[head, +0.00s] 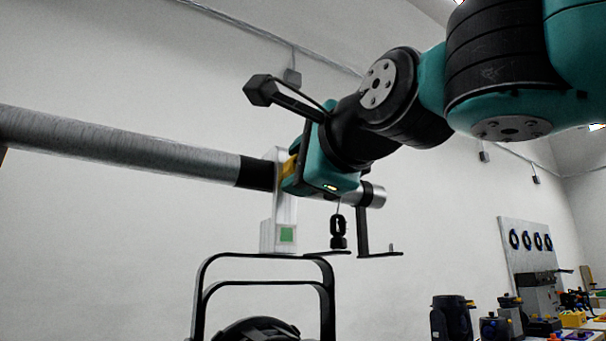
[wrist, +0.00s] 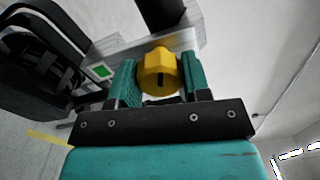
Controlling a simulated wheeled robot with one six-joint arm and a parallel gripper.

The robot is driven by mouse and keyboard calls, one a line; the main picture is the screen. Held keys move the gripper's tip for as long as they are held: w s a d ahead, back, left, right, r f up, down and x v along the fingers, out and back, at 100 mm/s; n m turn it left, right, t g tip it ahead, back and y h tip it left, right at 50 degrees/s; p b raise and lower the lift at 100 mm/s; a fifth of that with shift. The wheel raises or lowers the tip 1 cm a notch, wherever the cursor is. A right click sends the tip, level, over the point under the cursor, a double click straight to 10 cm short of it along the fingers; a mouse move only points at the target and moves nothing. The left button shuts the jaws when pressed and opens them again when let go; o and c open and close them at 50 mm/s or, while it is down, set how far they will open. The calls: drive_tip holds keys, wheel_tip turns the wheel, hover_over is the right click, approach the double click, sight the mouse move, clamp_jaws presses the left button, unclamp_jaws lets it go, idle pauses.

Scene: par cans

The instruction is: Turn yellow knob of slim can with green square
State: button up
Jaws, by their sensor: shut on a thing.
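The yellow knob (wrist: 158,72) sits between the two teal fingers of my gripper (wrist: 158,80) in the wrist view, and the gripper is shut on it. The knob is on a light grey clamp (wrist: 192,28) that carries a green square (wrist: 101,71). In the head view the green square (head: 286,235) is on the clamp's lower part, and only a sliver of the yellow knob (head: 289,167) shows beside my gripper (head: 294,172). The can (head: 265,331) hangs below in a black yoke (head: 262,256), mostly out of frame.
A grey pipe (head: 120,142) runs across the head view, and the clamp hangs on it. A black bracket (head: 363,230) and a small black hanging piece (head: 338,232) are close to the right. A cluttered bench (head: 595,328) stands at the far lower right.

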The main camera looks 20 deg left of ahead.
drive_tip(key=m+b, duration=0.1)
drive_tip(key=m, duration=0.4)
drive_tip(key=shift+m, duration=0.3)
drive_tip(key=m+b, duration=0.1)
drive_tip(key=m, duration=0.3)
drive_tip(key=shift+m, duration=0.3)
drive_tip(key=o, duration=0.9)
drive_tip(key=b+v, duration=0.1)
drive_tip(key=v, duration=0.7)
drive_tip(key=b+v, duration=0.2)
drive_tip(key=v, duration=0.7)
drive_tip(key=shift+d+r, duration=0.2)
drive_tip(key=shift+d, duration=0.05)
